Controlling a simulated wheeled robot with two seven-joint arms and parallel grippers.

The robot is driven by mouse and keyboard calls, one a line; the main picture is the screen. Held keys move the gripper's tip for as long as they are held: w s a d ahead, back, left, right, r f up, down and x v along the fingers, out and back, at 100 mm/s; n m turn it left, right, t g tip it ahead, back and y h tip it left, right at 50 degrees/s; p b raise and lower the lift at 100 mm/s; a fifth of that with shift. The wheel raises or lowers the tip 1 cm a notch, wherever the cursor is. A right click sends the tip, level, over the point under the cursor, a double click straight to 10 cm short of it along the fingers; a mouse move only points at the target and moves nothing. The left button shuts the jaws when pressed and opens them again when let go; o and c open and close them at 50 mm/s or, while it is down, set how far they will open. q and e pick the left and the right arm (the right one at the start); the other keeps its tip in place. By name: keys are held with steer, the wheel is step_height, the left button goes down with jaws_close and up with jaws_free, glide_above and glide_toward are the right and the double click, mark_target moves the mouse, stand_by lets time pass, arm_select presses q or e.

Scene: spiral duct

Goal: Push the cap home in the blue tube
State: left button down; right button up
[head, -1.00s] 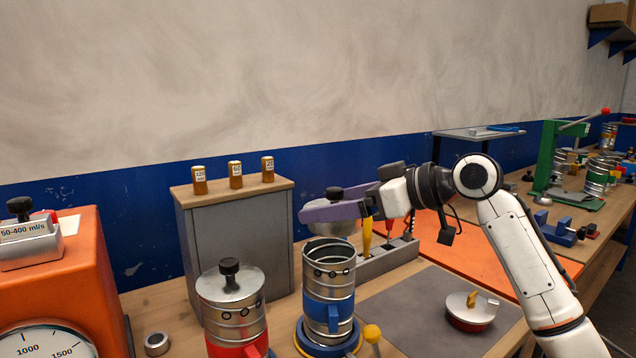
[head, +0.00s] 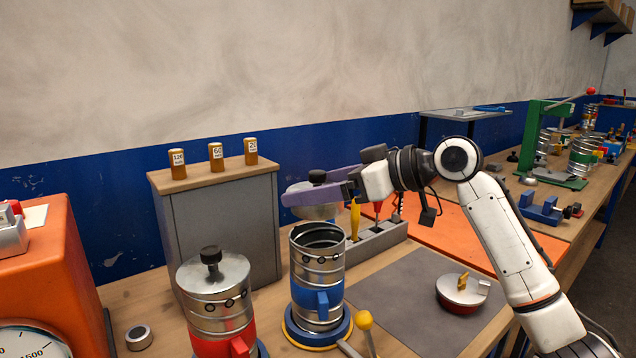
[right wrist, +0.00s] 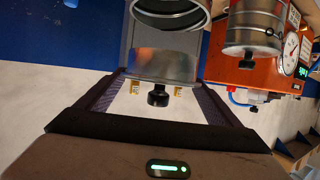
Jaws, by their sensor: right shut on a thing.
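The blue tube (head: 316,274), metal with a blue band and handle, stands upright on a round blue and yellow base (head: 318,334). Its top is open, and its rim shows in the right wrist view (right wrist: 172,14). My right gripper (head: 292,197) is shut on a silver cap (head: 309,212) with a black knob. Its purple fingers are either side of the cap in the right wrist view (right wrist: 160,66). In the head view the cap is slightly above and behind the tube's rim, apart from it, and partly hidden by a finger. My left gripper is not in view.
A capped red tube (head: 215,300) stands left of the blue tube. A grey cabinet (head: 222,235) bearing several brown vials is behind. A grey tool rack (head: 372,242) stands behind right. A red and silver lid (head: 461,294) lies on the grey mat (head: 405,325).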

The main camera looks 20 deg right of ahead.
mark_target(318, 218)
step_height(318, 218, down, 2)
steer(key=shift+b, duration=0.4)
steer(key=shift+f+b, duration=0.35)
steer(key=shift+f, duration=0.6)
steer(key=shift+p, duration=0.8)
stand_by(0.7)
steer(key=shift+f+b, duration=0.55)
steer(key=shift+f, duration=0.55)
steer(key=shift+f, duration=0.35)
steer(key=shift+f+b, duration=0.5)
steer(key=shift+f, duration=0.2)
